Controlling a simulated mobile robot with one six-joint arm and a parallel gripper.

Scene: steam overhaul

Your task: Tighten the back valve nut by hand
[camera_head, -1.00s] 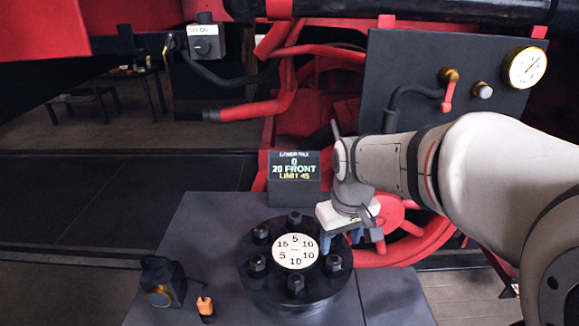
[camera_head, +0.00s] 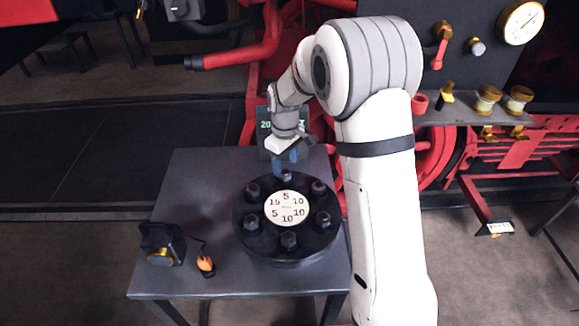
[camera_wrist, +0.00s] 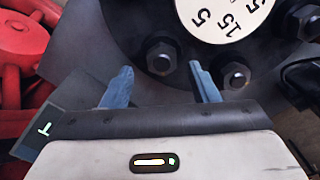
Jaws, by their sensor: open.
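The back valve nut (camera_head: 286,176) is a dark hex nut on a stud at the far edge of a round black flange (camera_head: 289,252). It also shows in the wrist view (camera_wrist: 161,57), in line with the gap between my fingers. My gripper (camera_wrist: 160,67) is open, with one blue finger on each side and the nut at or just beyond the fingertips. No contact is visible. In the head view my gripper (camera_head: 286,162) is at the back of the flange. A numbered white dial (camera_head: 287,208) lies at the flange's centre.
Several other nuts ring the flange, including one (camera_wrist: 235,74) close beside a finger. A display box (camera_head: 264,128) behind is partly covered by my arm. A black box (camera_head: 160,243) and an orange-tipped item (camera_head: 205,264) lie on the bench (camera_head: 178,195) at left.

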